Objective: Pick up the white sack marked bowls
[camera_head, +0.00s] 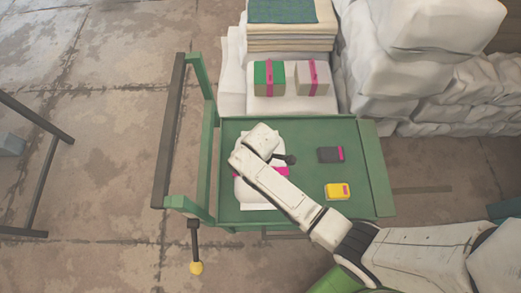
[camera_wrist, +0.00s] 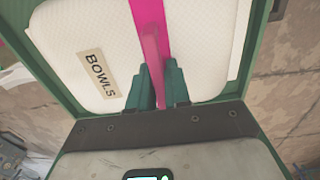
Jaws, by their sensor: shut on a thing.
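The white sack (camera_wrist: 92,58) fills the wrist view, with a tan label reading BOWLS and a pink strap (camera_wrist: 148,18) across it. In the head view the sack (camera_head: 245,190) is at the left of the green bench (camera_head: 300,205), partly hidden under my arm. My gripper (camera_wrist: 160,80) has its dark green fingers closed on a raised part of the pink strap. In the head view my arm hides the fingertips. I cannot tell whether the sack rests on the bench or hangs just above it.
A dark grey block (camera_head: 325,155) and a yellow block (camera_head: 335,191) lie on the bench's right half. Green (camera_head: 261,77) and pale (camera_head: 304,77) pink-banded parcels sit on a white stack behind. White sacks (camera_head: 450,85) are piled back right. A green frame edges the left.

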